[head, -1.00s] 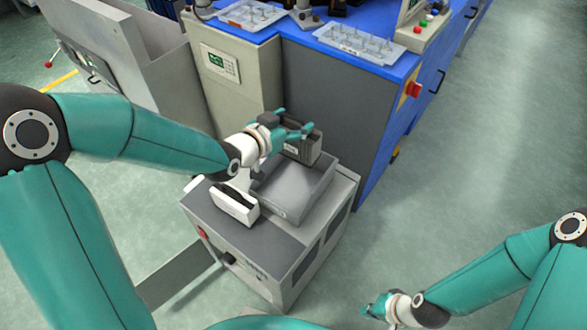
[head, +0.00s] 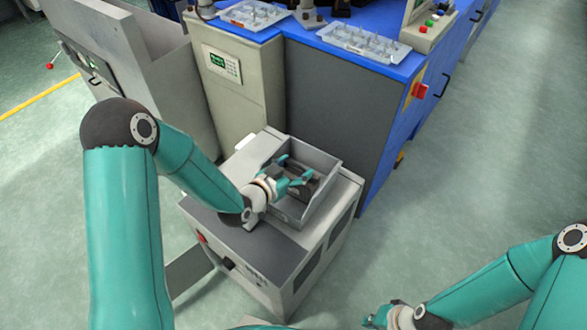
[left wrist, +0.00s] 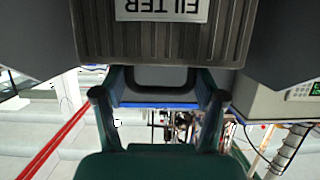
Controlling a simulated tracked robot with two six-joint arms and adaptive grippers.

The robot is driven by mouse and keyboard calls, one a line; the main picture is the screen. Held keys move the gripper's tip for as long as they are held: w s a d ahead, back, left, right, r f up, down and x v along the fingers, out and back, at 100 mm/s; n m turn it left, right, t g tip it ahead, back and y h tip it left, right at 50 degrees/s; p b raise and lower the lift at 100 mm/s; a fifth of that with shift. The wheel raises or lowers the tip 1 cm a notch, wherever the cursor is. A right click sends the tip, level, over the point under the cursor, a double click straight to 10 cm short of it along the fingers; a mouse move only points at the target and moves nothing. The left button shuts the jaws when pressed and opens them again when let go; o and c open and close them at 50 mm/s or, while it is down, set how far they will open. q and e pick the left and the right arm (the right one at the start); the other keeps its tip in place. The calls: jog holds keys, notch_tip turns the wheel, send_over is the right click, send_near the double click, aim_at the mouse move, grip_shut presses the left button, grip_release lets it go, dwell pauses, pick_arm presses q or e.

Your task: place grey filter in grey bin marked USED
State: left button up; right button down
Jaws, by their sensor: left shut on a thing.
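The grey filter (head: 309,187) is held by my left gripper (head: 297,180) inside the grey bin in the head view. The left wrist view shows the filter's ribbed dark body and its FILTER label (left wrist: 162,10), upside down, with its handle between the left fingers (left wrist: 160,105). The grey bin (head: 326,162) is an open tray on top of a low cabinet. I cannot tell whether the filter touches the bin floor, and no USED marking is readable. My right gripper (head: 374,317) is low at the bottom edge, away from the bin; its opening is unclear.
The low grey cabinet (head: 340,215) carries the bin. Behind it stands a machine with a blue top (head: 300,42) and clear trays (head: 363,43). A control panel (head: 222,64) faces the bin. Open floor lies to the right.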

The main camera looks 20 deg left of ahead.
pick_arm(q)
jog(key=o, duration=1.6)
jog(key=p+v, duration=1.2)
jog(key=shift+p, duration=0.4)
jog(key=shift+r, duration=0.15)
